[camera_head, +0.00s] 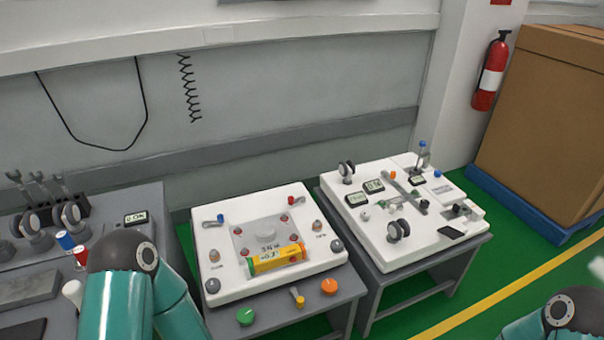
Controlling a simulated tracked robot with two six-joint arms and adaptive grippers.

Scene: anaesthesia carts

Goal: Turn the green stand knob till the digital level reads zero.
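The green knob (245,316) is on the front edge of the middle cart, left of a yellow knob and an orange knob. A yellow and orange level (278,259) lies on the clear plate (247,239) of the white stand (216,259). Its display text is small and blurred; it looks like a nonzero value, but I cannot read it surely. My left arm comes in at the lower left and my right arm at the lower right. Neither gripper shows in the head view, so I cannot see any contact with the green knob.
The yellow knob (297,297) and orange knob (329,287) are right of the green one. A right cart holds a white instrument board (375,222). A left bench holds tools and a dark-grey block (30,288). A large box (548,110) stands at the right.

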